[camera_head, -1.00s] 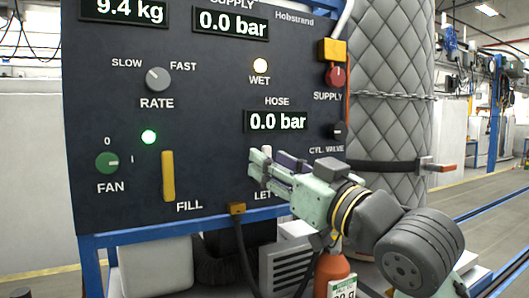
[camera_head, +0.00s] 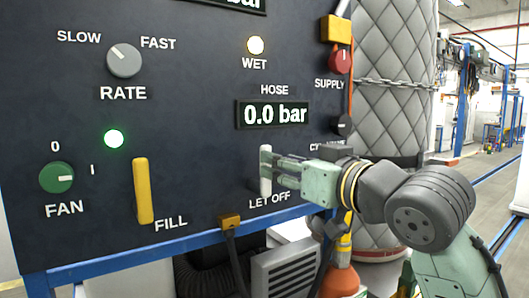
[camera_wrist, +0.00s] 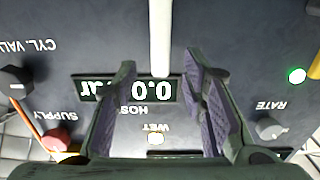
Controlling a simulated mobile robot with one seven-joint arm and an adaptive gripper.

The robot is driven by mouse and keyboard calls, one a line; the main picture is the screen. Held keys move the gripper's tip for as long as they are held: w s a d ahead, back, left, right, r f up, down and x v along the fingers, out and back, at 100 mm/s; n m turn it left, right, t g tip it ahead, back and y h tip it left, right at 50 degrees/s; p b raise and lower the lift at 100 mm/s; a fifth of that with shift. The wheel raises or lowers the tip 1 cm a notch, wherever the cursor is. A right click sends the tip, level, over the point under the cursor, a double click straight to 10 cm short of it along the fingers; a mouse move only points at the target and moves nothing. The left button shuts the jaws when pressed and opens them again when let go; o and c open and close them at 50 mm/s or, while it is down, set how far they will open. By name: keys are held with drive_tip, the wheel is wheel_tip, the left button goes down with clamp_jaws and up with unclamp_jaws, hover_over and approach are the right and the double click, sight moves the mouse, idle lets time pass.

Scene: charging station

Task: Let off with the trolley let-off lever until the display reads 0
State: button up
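The white let-off lever (camera_head: 265,172) stands upright on the dark panel above the label LET OFF. In the wrist view, which shows the panel upside down, the lever (camera_wrist: 160,35) hangs between and just beyond my fingertips. My gripper (camera_head: 280,170) is at the lever's right in the head view, its fingertips overlapping the lever's edge. My gripper (camera_wrist: 160,64) is open, with a clear gap between its fingers; I cannot tell whether a finger touches the lever. The HOSE display (camera_head: 274,114) reads 0.0 bar; in the wrist view it (camera_wrist: 150,90) is partly covered.
The yellow FILL lever (camera_head: 143,190), green FAN knob (camera_head: 57,178), RATE knob (camera_head: 124,61) and red SUPPLY knob (camera_head: 340,61) sit on the same panel. The WET lamp (camera_head: 255,45) is lit. A dark cylinder valve knob (camera_head: 342,125) is close above my wrist.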

sight(266, 197)
drive_tip(key=p+x, duration=0.1)
drive_tip(key=x, duration=0.5)
drive_tip(key=shift+c, duration=0.3)
clamp_jaws()
idle(0.5)
